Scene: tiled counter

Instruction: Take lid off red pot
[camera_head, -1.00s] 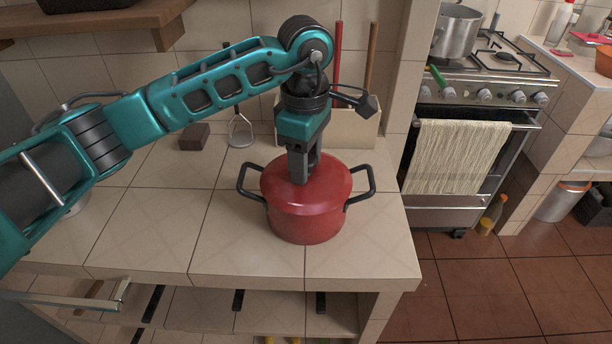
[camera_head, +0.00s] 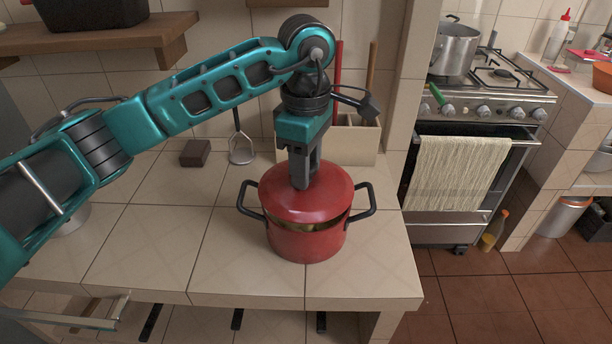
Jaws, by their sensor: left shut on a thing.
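The red pot (camera_head: 308,243) stands on the tiled counter, with a black handle on each side. Its red lid (camera_head: 318,205) is raised a little and tilted, with a dark gap showing between lid and pot at the front right. My left gripper (camera_head: 301,182) points down at the top of the lid, shut on it. Its fingers hide the lid's knob. My right gripper is not in view.
The counter (camera_head: 150,240) left of the pot is clear. A stove (camera_head: 480,105) stands to the right.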

